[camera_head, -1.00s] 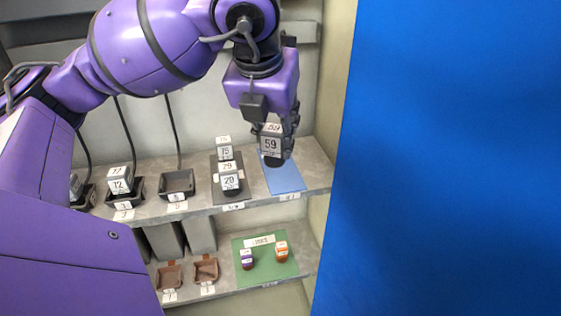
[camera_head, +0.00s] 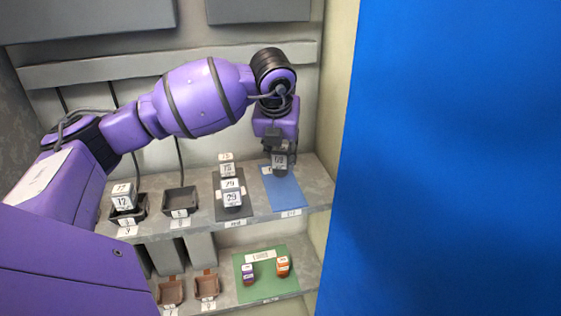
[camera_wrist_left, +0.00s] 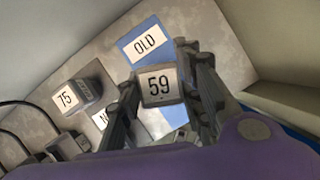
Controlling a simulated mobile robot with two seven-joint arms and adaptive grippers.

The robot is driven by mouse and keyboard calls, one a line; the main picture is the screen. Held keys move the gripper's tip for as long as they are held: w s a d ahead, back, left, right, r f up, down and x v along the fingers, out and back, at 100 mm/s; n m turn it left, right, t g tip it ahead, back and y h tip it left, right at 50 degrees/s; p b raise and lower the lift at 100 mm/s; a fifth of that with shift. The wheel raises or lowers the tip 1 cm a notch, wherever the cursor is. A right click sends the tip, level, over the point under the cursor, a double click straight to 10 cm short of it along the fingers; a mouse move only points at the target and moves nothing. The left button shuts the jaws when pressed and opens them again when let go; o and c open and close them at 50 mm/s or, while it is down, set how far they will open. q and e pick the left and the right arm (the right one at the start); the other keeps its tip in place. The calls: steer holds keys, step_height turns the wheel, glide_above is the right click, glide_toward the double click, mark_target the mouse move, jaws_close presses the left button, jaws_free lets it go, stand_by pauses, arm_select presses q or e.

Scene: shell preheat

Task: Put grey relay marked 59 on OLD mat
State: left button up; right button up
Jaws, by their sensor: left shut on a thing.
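The grey relay marked 59 (camera_wrist_left: 159,85) is between the fingers of my left gripper (camera_wrist_left: 160,95), which is shut on it. In the head view the relay (camera_head: 279,162) is over the back part of the blue mat (camera_head: 285,192) on the upper shelf. In the left wrist view the blue mat (camera_wrist_left: 135,49) carries a label reading OLD. I cannot tell whether the relay touches the mat. My right gripper is not in view.
A dark mat (camera_head: 220,208) left of the blue one holds relays marked 75 (camera_head: 228,170) and 29 (camera_head: 231,198). Sockets (camera_head: 180,201) stand further left, one holding a relay (camera_head: 123,198). Below, a green mat (camera_head: 262,290) holds small purple and orange-topped parts. A large blue surface (camera_head: 450,160) fills the right.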

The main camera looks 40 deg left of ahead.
mark_target(281, 162)
arm_select(q)
steer(key=shift+w+a+f, duration=0.1)
steer(key=shift+w+f, duration=0.05)
steer(key=shift+f, duration=0.8)
steer(key=shift+w+a+f, duration=0.1)
steer(key=shift+f, duration=0.8)
steer(key=shift+f, duration=0.1)
steer(key=shift+f, duration=0.15)
steer(key=o, duration=1.2)
steer(key=v, duration=1.2)
steer(key=shift+r, duration=0.2)
